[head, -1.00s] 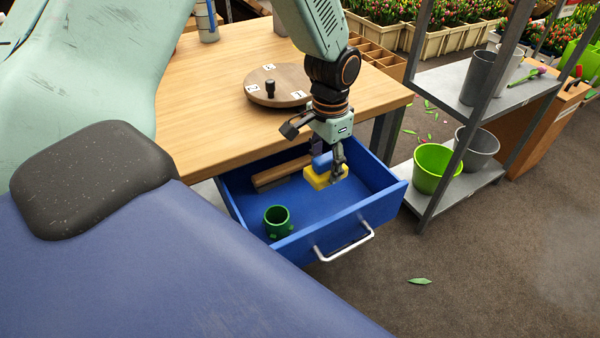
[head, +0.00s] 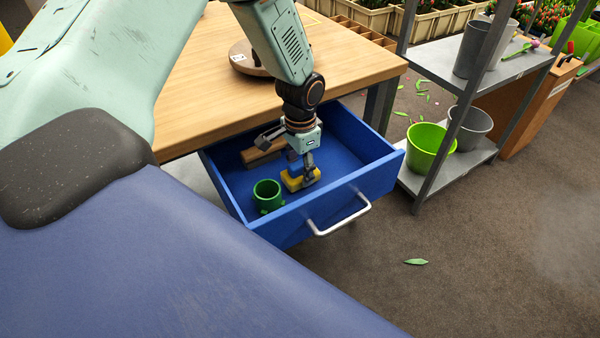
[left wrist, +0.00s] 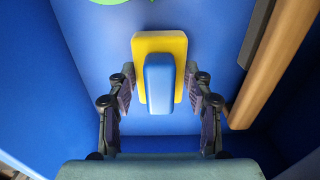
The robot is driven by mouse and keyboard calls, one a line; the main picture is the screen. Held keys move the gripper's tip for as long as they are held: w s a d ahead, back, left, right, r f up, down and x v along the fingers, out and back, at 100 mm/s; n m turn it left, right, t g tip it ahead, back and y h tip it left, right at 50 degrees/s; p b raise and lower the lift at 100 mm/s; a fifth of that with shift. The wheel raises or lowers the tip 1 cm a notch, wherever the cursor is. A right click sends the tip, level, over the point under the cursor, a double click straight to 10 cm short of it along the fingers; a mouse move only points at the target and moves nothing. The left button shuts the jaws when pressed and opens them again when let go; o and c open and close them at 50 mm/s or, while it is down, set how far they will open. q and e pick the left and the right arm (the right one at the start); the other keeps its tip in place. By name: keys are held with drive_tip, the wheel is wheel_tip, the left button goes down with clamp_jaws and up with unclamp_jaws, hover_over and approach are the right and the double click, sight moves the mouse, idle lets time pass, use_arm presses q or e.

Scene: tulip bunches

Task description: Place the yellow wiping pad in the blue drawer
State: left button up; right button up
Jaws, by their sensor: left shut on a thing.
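The blue drawer (head: 277,230) stands pulled out below the wooden table. My left gripper (head: 301,170) reaches down into it and is shut on the yellow wiping pad (head: 312,184), which has a blue grip on top. In the left wrist view, the yellow pad (left wrist: 180,45) shows beyond the fingers, with its blue grip (left wrist: 159,84) between them. The pad is inside the drawer walls, at or just above the floor; I cannot tell whether it touches. My right gripper is out of view.
A green cup (head: 267,196) stands in the drawer left of the pad. A brown wooden block (head: 262,153) lies toward the drawer's back. The drawer's white handle (head: 340,218) sticks out in front. A grey shelf (head: 440,178) with pots stands to the right.

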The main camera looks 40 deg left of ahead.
sight(300, 162)
use_arm(q)
drive_tip(key=shift+f, duration=0.5)
drive_tip(key=shift+f, duration=0.1)
drive_tip(key=o, duration=1)
drive_tip(key=shift+f, duration=0.1)
wheel_tip(300, 162, up, 13)
drive_tip(key=p, duration=0.5)
drive_tip(key=shift+f, duration=0.2)
